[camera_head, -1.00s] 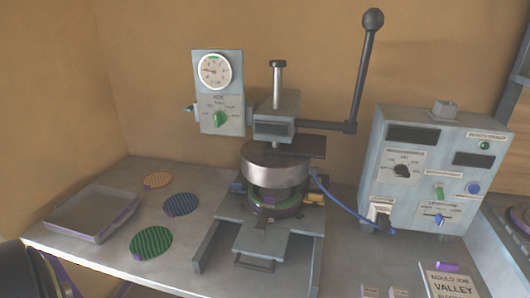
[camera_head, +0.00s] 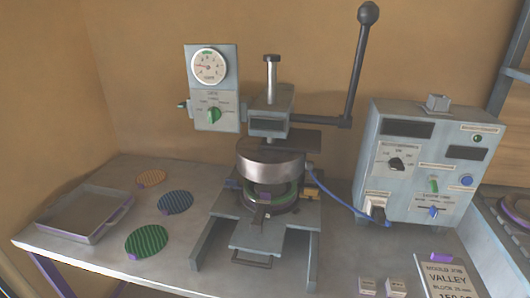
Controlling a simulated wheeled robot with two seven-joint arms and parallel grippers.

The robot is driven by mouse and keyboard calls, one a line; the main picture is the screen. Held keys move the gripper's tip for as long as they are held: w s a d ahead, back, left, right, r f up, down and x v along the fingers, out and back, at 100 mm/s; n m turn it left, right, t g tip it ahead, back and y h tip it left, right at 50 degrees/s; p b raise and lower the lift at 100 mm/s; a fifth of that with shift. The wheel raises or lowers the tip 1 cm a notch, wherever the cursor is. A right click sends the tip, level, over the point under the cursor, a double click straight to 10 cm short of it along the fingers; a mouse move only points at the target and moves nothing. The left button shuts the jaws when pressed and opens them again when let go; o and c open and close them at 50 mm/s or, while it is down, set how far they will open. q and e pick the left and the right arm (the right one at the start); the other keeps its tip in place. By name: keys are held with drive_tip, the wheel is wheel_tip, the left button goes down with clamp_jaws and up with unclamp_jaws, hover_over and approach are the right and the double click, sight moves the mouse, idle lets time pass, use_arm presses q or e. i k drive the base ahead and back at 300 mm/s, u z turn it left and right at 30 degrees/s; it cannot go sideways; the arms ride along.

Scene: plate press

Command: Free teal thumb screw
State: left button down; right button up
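The plate press (camera_head: 270,165) stands at the middle of the bench, with a green ring-shaped plate (camera_head: 271,194) under its round metal head. A small blue part (camera_head: 232,184) sits at the left of its base and a small orange part (camera_head: 310,193) at the right. A small green knob (camera_head: 182,104) sticks out at the left of the gauge panel (camera_head: 211,90). All are too small to tell whether one is the teal thumb screw. Neither of my grippers shows.
A shallow grey tray (camera_head: 72,236) and orange (camera_head: 151,178), blue (camera_head: 175,202) and green (camera_head: 146,240) ribbed discs lie left of the press. A control box (camera_head: 415,160) stands right, joined by a blue cable (camera_head: 338,200). The press's tall lever (camera_head: 358,70) rises at the back.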

sight(183, 104)
drive_tip(key=z, duration=2.9)
drive_tip(key=k, duration=2.25)
drive_tip(key=u, duration=2.1)
drive_tip(key=i, duration=0.5)
